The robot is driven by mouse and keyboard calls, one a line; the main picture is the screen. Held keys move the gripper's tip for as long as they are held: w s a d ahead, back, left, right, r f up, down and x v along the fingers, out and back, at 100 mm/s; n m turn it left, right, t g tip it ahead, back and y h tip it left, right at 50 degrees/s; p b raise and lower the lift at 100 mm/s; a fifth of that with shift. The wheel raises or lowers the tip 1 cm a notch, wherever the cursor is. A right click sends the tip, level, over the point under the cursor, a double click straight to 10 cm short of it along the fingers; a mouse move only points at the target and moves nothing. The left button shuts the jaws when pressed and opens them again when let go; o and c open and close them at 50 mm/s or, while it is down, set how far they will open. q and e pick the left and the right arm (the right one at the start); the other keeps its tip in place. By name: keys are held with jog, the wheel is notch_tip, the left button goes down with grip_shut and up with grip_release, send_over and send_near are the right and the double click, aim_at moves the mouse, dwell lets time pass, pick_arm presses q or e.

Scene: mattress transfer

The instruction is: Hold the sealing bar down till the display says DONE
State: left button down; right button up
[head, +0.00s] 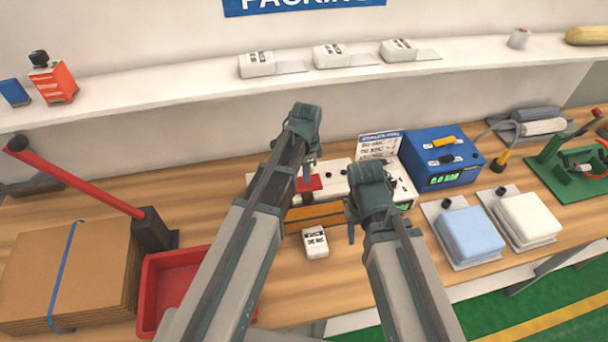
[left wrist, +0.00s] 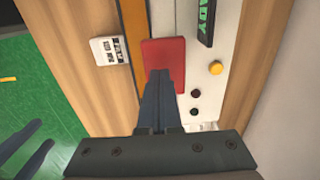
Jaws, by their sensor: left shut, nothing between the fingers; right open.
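The sealer is a white box (head: 336,170) on the bench, partly hidden behind my arms. Its red press pad (head: 312,183) also shows in the left wrist view (left wrist: 165,55), beside an orange strip (left wrist: 134,40). The sealer's display (left wrist: 206,20) is cut off by the frame; its green letters read "ADY". My left gripper (head: 307,172) is shut and empty, fingers pointing down over the pad; its tips (left wrist: 160,75) overlap the pad's near part. I cannot tell whether they touch it. My right gripper (head: 351,228) is open and empty, in front of the sealer's right part.
A small white labelled pack (head: 315,242) lies in front of the sealer. A blue box (head: 440,155) with a green display stands to the right, with blue (head: 470,233) and white (head: 527,219) pads nearby. A red bin (head: 155,285) and cardboard stack (head: 65,275) stand left.

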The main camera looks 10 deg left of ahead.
pick_arm(q)
notch_tip(320, 180, up, 9)
jog(key=p, duration=0.8)
jog(key=shift+r, duration=0.2)
pick_arm(e)
notch_tip(320, 180, up, 9)
jog(key=shift+r, duration=0.2)
pick_arm(q)
jog(key=shift+w, duration=0.1)
